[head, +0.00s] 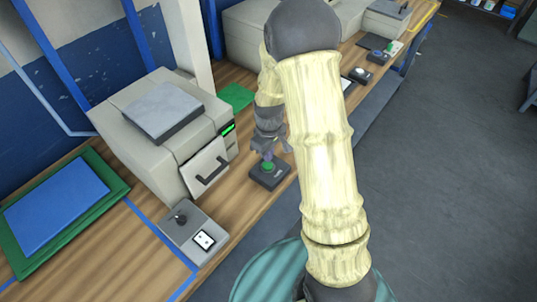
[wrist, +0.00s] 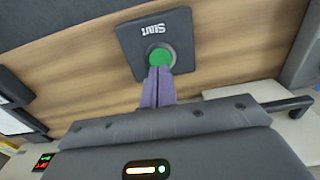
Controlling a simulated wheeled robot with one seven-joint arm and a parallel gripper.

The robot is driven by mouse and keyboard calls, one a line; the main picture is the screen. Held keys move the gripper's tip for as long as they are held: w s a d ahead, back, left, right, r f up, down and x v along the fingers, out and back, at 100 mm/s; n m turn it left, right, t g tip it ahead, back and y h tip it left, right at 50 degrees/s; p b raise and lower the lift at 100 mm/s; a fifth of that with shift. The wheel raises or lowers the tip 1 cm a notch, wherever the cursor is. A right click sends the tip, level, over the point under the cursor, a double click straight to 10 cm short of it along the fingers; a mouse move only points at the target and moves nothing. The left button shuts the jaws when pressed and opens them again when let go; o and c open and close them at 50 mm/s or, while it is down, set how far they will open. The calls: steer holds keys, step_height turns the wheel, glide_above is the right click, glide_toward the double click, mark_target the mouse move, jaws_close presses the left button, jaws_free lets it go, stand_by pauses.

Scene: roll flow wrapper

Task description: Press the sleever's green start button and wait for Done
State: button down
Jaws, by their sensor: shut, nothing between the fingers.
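The green start button (head: 267,168) sits on a small dark box (head: 262,178) on the wooden bench. In the wrist view the green button (wrist: 160,56) shows beside the word "Start". My gripper (head: 268,156) points down over it, shut and empty. In the wrist view my closed fingertips (wrist: 158,72) overlap the button's near edge; I cannot tell whether they touch or press it. The sleever (head: 165,130) is a pale machine left of the button, with a handled front door and a small lit green display (head: 228,128). Its text is too small to read.
A grey box with a black knob and a white switch (head: 204,240) stands in front of the sleever. A blue sheet on a green mat (head: 118,190) lies to the left. Other machines and small button boxes (head: 360,74) line the bench's far end. Open floor lies right.

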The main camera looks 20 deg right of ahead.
mark_target(268, 166)
step_height(268, 166, up, 10)
steer(key=b, duration=0.1)
steer(key=shift+f, duration=0.2)
stand_by(0.7)
steer(key=s+r+m+t, duration=0.2)
steer(key=s+m, duration=0.5)
steer(key=s, duration=0.7)
steer(key=shift+s+d, duration=0.15)
steer(key=shift+s, duration=0.15)
steer(key=shift+r, duration=0.1)
stand_by(1.5)
